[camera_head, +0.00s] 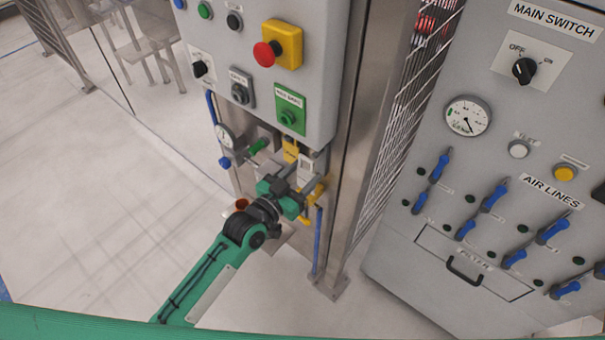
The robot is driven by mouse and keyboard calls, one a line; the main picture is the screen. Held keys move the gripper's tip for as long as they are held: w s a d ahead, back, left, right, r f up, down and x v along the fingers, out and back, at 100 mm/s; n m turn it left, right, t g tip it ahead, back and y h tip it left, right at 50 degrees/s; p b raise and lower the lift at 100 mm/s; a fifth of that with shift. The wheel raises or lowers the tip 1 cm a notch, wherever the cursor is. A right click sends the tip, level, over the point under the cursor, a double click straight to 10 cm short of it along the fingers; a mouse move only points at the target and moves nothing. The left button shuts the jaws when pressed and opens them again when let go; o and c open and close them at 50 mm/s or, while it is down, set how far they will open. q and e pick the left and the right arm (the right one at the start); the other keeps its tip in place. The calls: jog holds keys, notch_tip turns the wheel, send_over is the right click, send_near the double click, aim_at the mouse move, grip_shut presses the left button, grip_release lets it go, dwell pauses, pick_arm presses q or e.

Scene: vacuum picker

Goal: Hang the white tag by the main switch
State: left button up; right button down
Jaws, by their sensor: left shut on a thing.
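The main switch (523,70) is a black knob on the grey cabinet at the right, under the "MAIN SWITCH" label (555,20) and beside the OFF and ON marks. A white tag (306,166) with dark print shows at the fingertips of my left gripper (305,178), below the left control box. The gripper is shut on the tag, though its fingers partly hide the grip. A yellow tag (290,150) hangs just left of the white one. The gripper is well left of the main switch and lower. My right gripper is not in view.
The left control box (262,60) carries a red emergency button (266,53). A steel post (365,130) and mesh guard (405,110) stand between it and the grey cabinet. The cabinet has a gauge (467,116) and several blue-handled valves (493,195).

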pick_arm(q)
jog(key=shift+s+a, duration=0.1)
jog(key=shift+r+p+v, duration=0.15)
jog(key=shift+p+v, duration=0.35)
jog(key=shift+v, duration=0.65)
jog(key=shift+r+p+v, duration=0.1)
jog(key=shift+p+v, duration=0.35)
jog(key=shift+v, duration=0.75)
